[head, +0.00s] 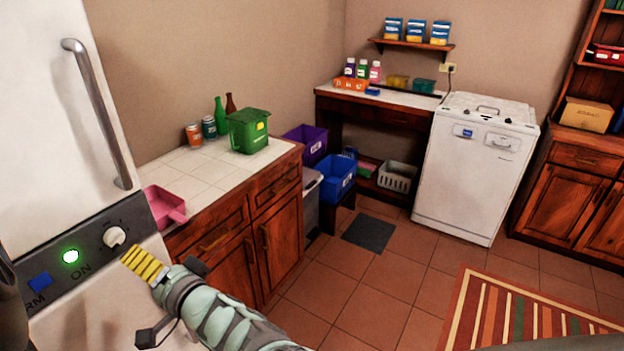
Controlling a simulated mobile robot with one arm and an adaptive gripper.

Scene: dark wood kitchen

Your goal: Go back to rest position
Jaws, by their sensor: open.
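My arm reaches in from the bottom of the head view, and my gripper (170,302) is at its end, in front of the white appliance (50,130) at the left. Its two dark fingers are spread apart, so it is open. A yellow piece with dark stripes (145,264) shows just beyond the gripper, near the control panel; I cannot tell whether it touches the gripper or what it belongs to. The panel has a white knob (114,236) and a lit green light (70,256).
A tiled counter (195,165) holds a pink container (165,206), a green box (249,130), bottles and cans. Blue bin (335,178) and purple bin (306,141) stand beyond. A white machine (476,168) stands at the back. The tiled floor is clear around a striped rug (520,318).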

